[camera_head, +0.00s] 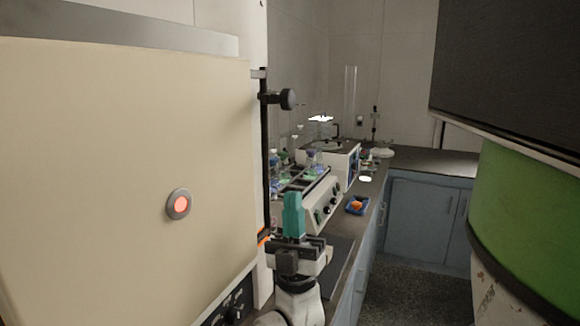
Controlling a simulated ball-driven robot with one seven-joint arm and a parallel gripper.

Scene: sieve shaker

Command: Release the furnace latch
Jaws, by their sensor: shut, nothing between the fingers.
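The furnace (110,170) is a large cream box filling the left of the head view, with a round orange-red glowing port in a grey ring on its face. A black knob (288,98) sticks out to the right at the furnace's right edge, on a dark vertical bar; it looks like the latch. My gripper (293,198) is below the knob, with its teal fingers pointing up and shut with nothing between them. A clear gap separates the fingertips from the knob in the picture.
A bench (440,161) runs back and to the right, with a white device (318,207) carrying flasks and a small blue tray (356,205). Blue-grey cabinets (415,218) stand under it. A large green cylinder (530,215) is at the right. Speckled floor (420,290) lies open between.

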